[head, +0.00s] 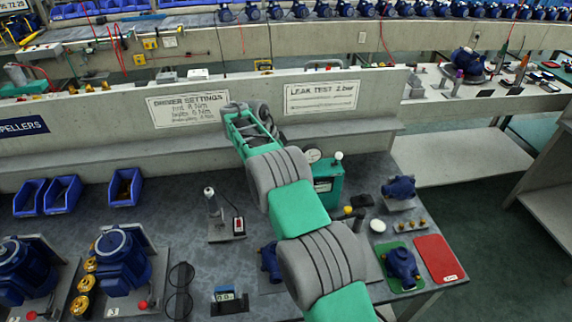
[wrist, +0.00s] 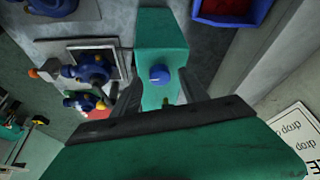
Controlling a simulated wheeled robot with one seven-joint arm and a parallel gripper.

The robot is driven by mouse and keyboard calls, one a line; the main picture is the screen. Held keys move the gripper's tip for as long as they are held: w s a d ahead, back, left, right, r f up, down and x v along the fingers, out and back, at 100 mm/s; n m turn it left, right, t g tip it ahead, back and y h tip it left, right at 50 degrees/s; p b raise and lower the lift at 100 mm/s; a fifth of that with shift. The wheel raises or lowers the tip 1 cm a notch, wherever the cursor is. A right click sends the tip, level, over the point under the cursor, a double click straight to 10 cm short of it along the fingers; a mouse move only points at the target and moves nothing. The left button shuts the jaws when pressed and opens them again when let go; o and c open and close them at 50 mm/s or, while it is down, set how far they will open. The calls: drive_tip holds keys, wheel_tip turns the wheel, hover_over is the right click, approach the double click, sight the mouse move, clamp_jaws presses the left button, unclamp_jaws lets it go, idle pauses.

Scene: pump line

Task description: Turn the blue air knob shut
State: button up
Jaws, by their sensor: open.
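The blue air knob (wrist: 160,75) is a small round knob on top of a green box (wrist: 155,35). In the wrist view it lies in the gap between the fingers of my gripper (wrist: 160,92). The fingers are apart, one on each side of the knob, with nothing held. I cannot tell how far they are above it. In the head view the green box (head: 328,183) with a round gauge stands on the grey bench, partly covered by my arm.
A blue pump (head: 401,264) sits on a green mat beside a red mat (head: 439,258); another pump (head: 399,188) stands behind. A tool on a stand (head: 213,203) is left of my arm. A low wall with a leak test sign (head: 321,97) runs behind the bench.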

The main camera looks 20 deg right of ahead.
drive_tip(key=p+v, duration=0.2)
drive_tip(key=v, duration=0.5)
